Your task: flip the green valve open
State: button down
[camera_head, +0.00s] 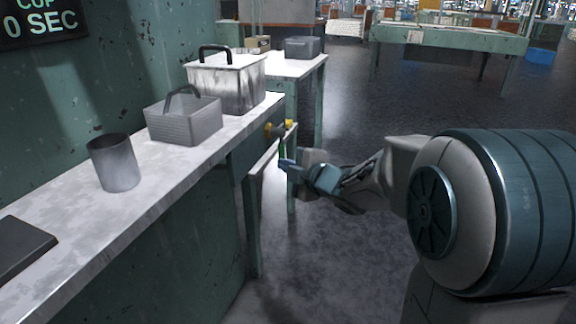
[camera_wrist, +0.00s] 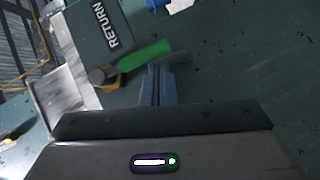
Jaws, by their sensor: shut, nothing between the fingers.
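The green valve handle (camera_wrist: 145,54) shows in the wrist view as a slanted green bar, just beyond my fingertips. In the head view, my gripper (camera_head: 285,164) is at the bench's right end, below yellow fittings (camera_head: 268,128).
A dark panel marked RETURN (camera_wrist: 88,28) is beside the handle. On the bench (camera_head: 165,180) stand a grey cup (camera_head: 114,163), a handled basket (camera_head: 184,122) and a larger metal bin (camera_head: 228,84). Open floor lies right of the bench.

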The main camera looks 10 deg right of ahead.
jog(key=s+d+p, duration=0.2)
jog(key=s+d, duration=0.2)
jog(key=s, duration=0.8)
jog(key=s+d+r+m+g+h+p, duration=0.1)
jog(key=d+r+m+h+p, duration=0.35)
jog(key=r+m+p, duration=0.35)
jog(key=s+d+r+m+g+h+p, duration=0.1)
jog(key=d+r+m+h+p, duration=0.35)
jog(key=p, duration=0.45)
jog(key=s+a+r+m+g+p, duration=0.3)
jog(key=s+r+p, duration=0.3)
jog(key=s+p, duration=0.2)
jog(key=s+a+r+m+g+p, duration=0.3)
jog(key=s+r+m+g+p, duration=0.2)
jog(key=s+r+p, duration=0.2)
jog(key=shift+s+r+g+y+p, duration=0.2)
jog(key=shift+s+g+y+p, duration=0.25)
jog(key=shift+p, duration=0.4)
jog(key=shift+m, duration=0.25)
